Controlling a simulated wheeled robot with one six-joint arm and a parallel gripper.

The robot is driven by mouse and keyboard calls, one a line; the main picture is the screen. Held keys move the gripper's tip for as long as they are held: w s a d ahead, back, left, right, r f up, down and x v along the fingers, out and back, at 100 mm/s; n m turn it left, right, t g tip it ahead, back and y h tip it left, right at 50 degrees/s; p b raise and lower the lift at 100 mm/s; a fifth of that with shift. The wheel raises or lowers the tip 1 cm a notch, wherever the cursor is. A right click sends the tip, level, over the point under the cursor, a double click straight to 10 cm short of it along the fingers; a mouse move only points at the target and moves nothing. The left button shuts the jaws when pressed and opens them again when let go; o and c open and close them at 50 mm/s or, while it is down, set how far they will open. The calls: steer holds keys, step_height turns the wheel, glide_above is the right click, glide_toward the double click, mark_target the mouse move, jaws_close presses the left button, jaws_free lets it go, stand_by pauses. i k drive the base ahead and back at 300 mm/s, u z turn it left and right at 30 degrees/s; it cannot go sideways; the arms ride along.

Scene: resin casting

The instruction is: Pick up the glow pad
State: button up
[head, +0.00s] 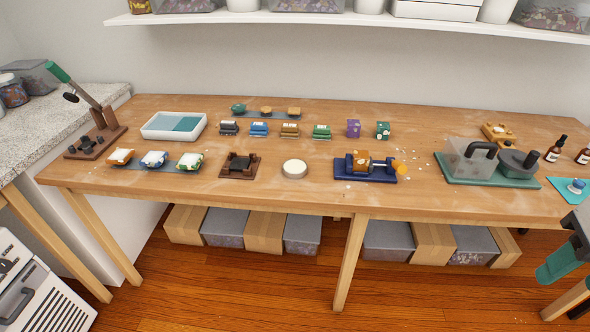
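No object in the head view is clearly marked as the glow pad, and I cannot tell which one it is. A round pale pad-like disc (294,169) lies at the front middle of the wooden table. To its right, a blue stand (365,176) holds an orange-brown block (361,160), with a bright orange round spot (400,167) at its right end. My gripper (562,268) shows partly at the right edge, dark with teal parts, in front of the table and far from these things. Its fingers are cut off by the frame, so its opening is unclear.
Small coloured blocks (259,129) stand in a row behind the disc. A white tray (150,126) and a lever press (97,132) are at left. A clear box on a green board (455,181) and bottles (556,150) are at right.

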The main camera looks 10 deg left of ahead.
mark_target(291, 131)
steer(key=k, duration=0.6)
steer(key=u, duration=0.6)
steer(key=i, duration=0.45)
steer(key=u, duration=0.9)
steer(key=i, duration=1.45)
steer(key=z, duration=0.9)
steer(key=i, duration=0.4)
steer(key=z, duration=0.35)
